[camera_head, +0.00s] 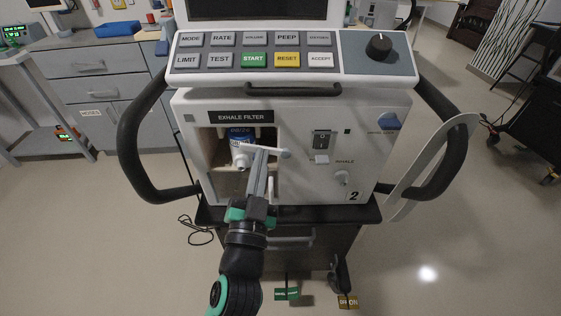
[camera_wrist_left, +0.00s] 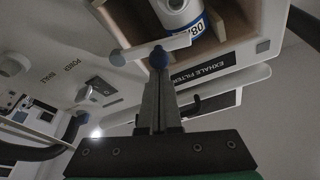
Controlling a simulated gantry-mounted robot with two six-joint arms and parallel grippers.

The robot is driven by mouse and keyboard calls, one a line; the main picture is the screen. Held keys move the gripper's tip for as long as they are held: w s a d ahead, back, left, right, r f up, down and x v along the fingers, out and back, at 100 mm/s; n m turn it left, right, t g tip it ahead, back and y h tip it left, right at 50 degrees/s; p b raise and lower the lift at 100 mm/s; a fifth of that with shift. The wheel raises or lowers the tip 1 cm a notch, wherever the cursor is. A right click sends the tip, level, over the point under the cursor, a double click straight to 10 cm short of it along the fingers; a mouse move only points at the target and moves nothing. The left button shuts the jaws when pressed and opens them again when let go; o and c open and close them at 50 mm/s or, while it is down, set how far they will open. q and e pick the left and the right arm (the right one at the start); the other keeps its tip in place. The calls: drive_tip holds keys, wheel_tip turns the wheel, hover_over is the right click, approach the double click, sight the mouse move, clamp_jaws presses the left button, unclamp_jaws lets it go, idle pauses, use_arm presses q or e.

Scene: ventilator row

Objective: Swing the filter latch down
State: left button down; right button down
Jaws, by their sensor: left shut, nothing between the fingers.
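The filter latch (camera_head: 283,154) is a white bar lying nearly level across the exhale filter opening, its right end on the panel beside the opening. It also shows in the left wrist view (camera_wrist_left: 128,54). The filter (camera_head: 238,138), white with a blue labelled band, sits in the opening behind it, and also shows in the left wrist view (camera_wrist_left: 178,12). My left gripper (camera_head: 260,152) is shut and empty, its fingertips at the latch bar. In the left wrist view its tips (camera_wrist_left: 158,58) overlap the bar; whether they touch cannot be told. My right gripper is not in view.
The ventilator panel carries a power switch (camera_head: 322,141), a blue knob (camera_head: 388,121) and an inhale port (camera_head: 343,177). A button console (camera_head: 300,79) overhangs above. Black side handles (camera_head: 130,130) flank the machine.

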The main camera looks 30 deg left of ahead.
use_arm(q)
wheel_tip(320, 180, up, 5)
drive_tip(key=d+p, duration=0.2)
drive_tip(key=p, duration=0.1)
drive_tip(key=f+v, duration=0.1)
drive_tip(key=v, duration=0.8)
drive_tip(key=shift+f+b, duration=0.35)
drive_tip(key=shift+s+a, duration=0.1)
drive_tip(key=shift+a, duration=0.05)
